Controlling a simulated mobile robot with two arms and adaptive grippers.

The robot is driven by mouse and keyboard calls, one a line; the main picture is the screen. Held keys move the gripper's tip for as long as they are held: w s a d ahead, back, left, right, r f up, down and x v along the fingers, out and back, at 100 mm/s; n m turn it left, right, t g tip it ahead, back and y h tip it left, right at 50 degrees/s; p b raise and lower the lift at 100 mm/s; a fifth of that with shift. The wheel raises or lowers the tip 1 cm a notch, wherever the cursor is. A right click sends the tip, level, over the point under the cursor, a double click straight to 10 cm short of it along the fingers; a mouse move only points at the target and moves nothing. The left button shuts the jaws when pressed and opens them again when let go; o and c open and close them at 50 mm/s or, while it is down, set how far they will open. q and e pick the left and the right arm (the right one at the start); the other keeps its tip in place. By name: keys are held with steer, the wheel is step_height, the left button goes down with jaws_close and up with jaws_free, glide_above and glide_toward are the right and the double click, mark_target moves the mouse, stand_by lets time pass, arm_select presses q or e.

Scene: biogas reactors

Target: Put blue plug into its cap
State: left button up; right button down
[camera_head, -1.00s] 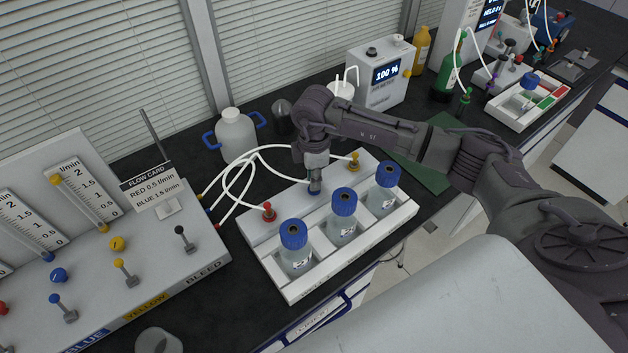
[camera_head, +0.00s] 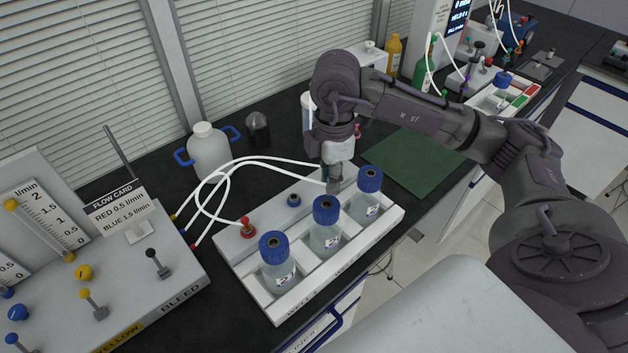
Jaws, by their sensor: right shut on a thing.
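A white rack (camera_head: 262,292) holds three clear bottles with blue holed caps: the left cap (camera_head: 273,246), the middle cap (camera_head: 326,208) and the right cap (camera_head: 369,179). I cannot tell which belongs to the blue plug. My right gripper (camera_head: 333,187) is shut, pointing down behind and between the middle and right bottles. A white tube runs to its fingers; the blue plug itself is hidden there. A blue-ringed seat (camera_head: 293,200) on the rack's back ledge stands empty. A red plug (camera_head: 247,228) stands left of it. My left gripper is not in view.
The flow panel (camera_head: 170,285) with knobs and levers stands at the left. A white jug (camera_head: 208,155) with blue handles and a dark rounded object (camera_head: 257,130) stand behind the rack. A green mat (camera_head: 412,160) lies clear to the right.

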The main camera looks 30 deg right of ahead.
steer(key=shift+s+d+r, duration=0.25)
steer(key=shift+s+r, duration=0.1)
steer(key=shift+s, duration=0.3)
steer(key=shift+s+a, duration=0.2)
steer(key=shift+w+a+f+b, duration=0.1)
steer(key=shift+a+f+b, duration=0.15)
steer(key=shift+a, duration=0.25)
steer(key=shift+w+a+f+b, duration=0.1)
steer(key=shift+a+f, duration=0.1)
steer(key=shift+a, duration=0.25)
steer(key=shift+s, duration=0.1)
steer(key=shift+f+b, duration=0.85)
steer(key=shift+f, duration=0.1)
stand_by(0.4)
stand_by(0.3)
steer(key=c, duration=1)
jaws_free()
steer(key=shift+c, duration=0.2)
step_height(320, 180, up, 12)
